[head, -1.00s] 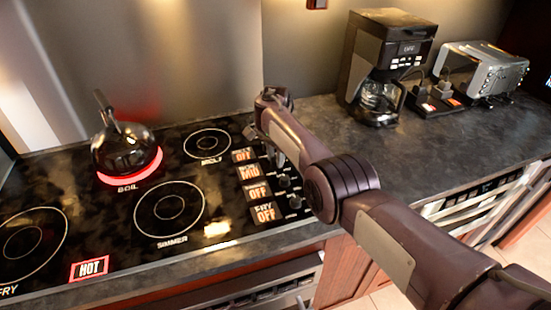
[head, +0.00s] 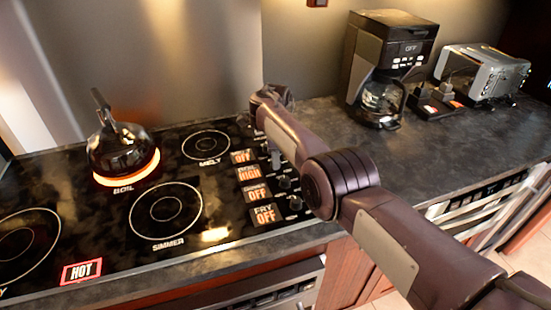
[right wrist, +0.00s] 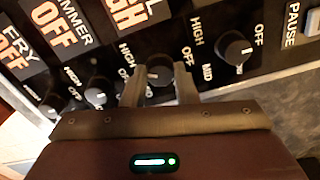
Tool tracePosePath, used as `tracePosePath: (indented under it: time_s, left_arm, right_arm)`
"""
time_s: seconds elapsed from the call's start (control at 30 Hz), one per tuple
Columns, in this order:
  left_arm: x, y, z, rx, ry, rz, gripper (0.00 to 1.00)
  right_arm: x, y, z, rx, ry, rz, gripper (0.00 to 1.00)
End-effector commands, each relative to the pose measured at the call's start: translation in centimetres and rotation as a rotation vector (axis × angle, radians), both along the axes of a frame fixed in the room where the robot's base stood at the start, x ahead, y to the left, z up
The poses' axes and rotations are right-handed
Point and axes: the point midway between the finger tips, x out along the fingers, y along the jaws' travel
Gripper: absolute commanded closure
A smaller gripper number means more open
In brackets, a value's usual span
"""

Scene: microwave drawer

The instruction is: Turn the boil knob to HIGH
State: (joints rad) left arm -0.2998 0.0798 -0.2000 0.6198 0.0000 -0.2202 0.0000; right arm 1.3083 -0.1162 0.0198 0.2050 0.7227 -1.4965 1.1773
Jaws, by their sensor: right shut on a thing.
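The boil knob (right wrist: 159,73) is a small black dial on the stove's control panel. In the right wrist view, my right gripper (right wrist: 161,87) has one finger on each side of it and is shut on it. In the head view, my right arm covers most of this knob and the gripper. The boil display (head: 250,172) reads HIGH. The boil burner (head: 128,176) glows orange under a black kettle (head: 120,148). My left gripper is not in view.
Other knobs sit close on both sides, including one at the upper right (right wrist: 236,48) and one at the left (right wrist: 97,92). The other displays read OFF. A coffee maker (head: 388,60) and a toaster (head: 484,72) stand at the back right.

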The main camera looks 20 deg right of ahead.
Motion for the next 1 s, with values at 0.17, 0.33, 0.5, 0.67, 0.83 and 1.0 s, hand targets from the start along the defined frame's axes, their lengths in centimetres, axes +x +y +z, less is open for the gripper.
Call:
tracePosePath:
  time_s: [0.17, 0.33, 0.5, 0.67, 0.83, 1.0]
  left_arm:
    - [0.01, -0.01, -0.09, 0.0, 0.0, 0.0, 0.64]
    - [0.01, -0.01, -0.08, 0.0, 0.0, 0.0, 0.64]
    - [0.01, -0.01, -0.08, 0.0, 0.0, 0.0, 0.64]
    - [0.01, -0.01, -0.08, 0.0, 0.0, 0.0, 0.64]
    - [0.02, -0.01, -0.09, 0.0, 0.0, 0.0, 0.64]
    - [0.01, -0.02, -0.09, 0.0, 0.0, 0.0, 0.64]
  right_arm:
    - [0.12, 0.01, 0.21, -0.001, -0.005, -0.021, 0.96]
    - [0.12, 0.01, 0.23, -0.001, -0.005, -0.024, 0.96]
    - [0.13, 0.01, 0.24, 0.0, -0.005, -0.024, 0.96]
    - [0.11, 0.02, 0.21, 0.0, -0.004, -0.023, 0.57]
    - [0.06, 0.02, 0.11, 0.0, -0.002, -0.022, 0.52]
    - [0.05, 0.01, 0.26, 0.0, -0.002, -0.022, 0.52]
